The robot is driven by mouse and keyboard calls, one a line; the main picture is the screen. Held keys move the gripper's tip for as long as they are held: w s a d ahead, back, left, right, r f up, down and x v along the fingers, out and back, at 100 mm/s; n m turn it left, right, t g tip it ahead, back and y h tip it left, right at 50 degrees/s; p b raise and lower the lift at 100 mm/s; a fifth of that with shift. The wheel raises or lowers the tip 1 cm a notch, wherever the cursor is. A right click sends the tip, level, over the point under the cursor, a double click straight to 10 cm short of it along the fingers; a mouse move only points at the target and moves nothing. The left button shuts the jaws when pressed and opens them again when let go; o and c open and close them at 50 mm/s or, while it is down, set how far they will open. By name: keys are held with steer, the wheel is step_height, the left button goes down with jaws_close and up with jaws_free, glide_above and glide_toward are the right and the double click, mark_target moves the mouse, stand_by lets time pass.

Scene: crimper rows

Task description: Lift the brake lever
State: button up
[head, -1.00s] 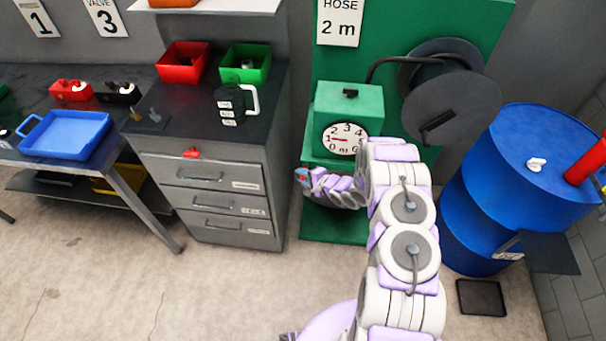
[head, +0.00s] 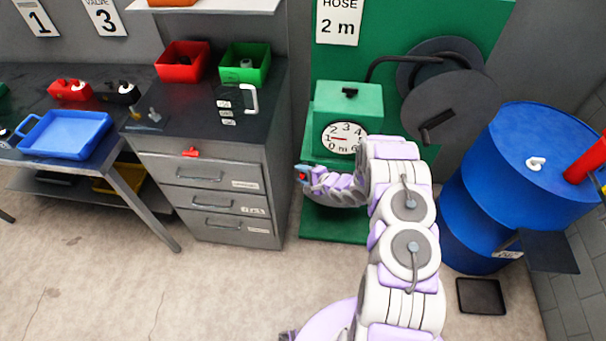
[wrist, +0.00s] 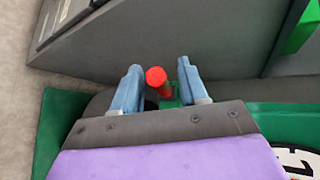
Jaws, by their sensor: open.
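The brake lever shows in the wrist view as a red rod with a round red end (wrist: 156,77), rising from a green surface. My gripper (wrist: 159,66) has its two blue-grey fingers apart, one on each side of the red end. Gaps show between the lever and both fingers. In the head view my gripper (head: 302,173) is at the left of the green hose stand (head: 348,97), below its dial (head: 342,138). A small spot of red shows at the fingers there. The lever's base is mostly hidden in both views.
A grey drawer cabinet (head: 205,175) stands close to the left of my gripper. A hose reel (head: 450,100) with a crank is on the green panel. A blue barrel (head: 535,155) stands at the right. The floor (head: 190,290) in front is clear.

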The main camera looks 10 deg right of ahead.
steer(key=p+v, duration=0.1)
steer(key=v, duration=1.6)
steer(key=shift+d+p, duration=0.15)
steer(key=shift+p, duration=0.2)
steer(key=w+d+r+n+g+h+b, duration=0.1)
steer(key=d+r+n+g+h, duration=0.3)
steer(key=d+r+h, duration=0.5)
steer(key=s+r+n+g+h, duration=0.2)
steer(key=s+r+n, duration=0.1)
steer(key=s+r, duration=0.65)
steer(key=s+a+r+n+g+y, duration=0.1)
steer(key=s+a+r, duration=0.3)
steer(key=s, duration=0.6)
steer(key=s+a+r+n+g+y+b, duration=0.1)
steer(key=s+a+r+n+g, duration=0.2)
steer(key=s+a, duration=0.5)
steer(key=s+a+r+n+g+y+b, duration=0.1)
steer(key=s+a+r, duration=0.4)
steer(key=s, duration=0.6)
steer(key=shift+s+a+n+g, duration=0.4)
steer(key=shift+a+n+g, duration=0.2)
steer(key=shift+a+g, duration=0.1)
